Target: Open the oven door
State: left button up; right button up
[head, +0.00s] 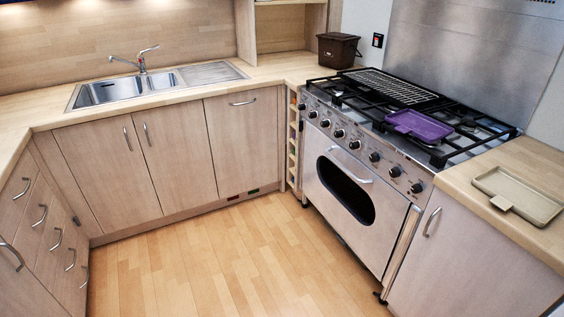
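The range cooker's oven door (372,238) is shut in the head view, at the right of the middle. It is a steel panel with a dark oval window (345,187). A curved metal door handle (351,166) runs along its upper part, below a row of black knobs (355,145). Neither of my grippers shows in the head view, and nothing touches the door or its handle.
Bare wooden floor (225,262) lies in front of the oven. Wooden cabinets stand left of it, and a cabinet (465,255) adjoins it on the right. A purple pan (418,126) sits on the hob, and a beige tray (520,198) lies on the right worktop.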

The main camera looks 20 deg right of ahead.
aim_at(376, 242)
jog(key=i+j+z, duration=0.1)
jog(key=i+z, duration=0.15)
jog(key=i, duration=0.25)
jog(key=i+j+z, duration=0.25)
jog(key=i, duration=0.2)
jog(key=i+j+z, duration=0.25)
jog(key=i, duration=0.25)
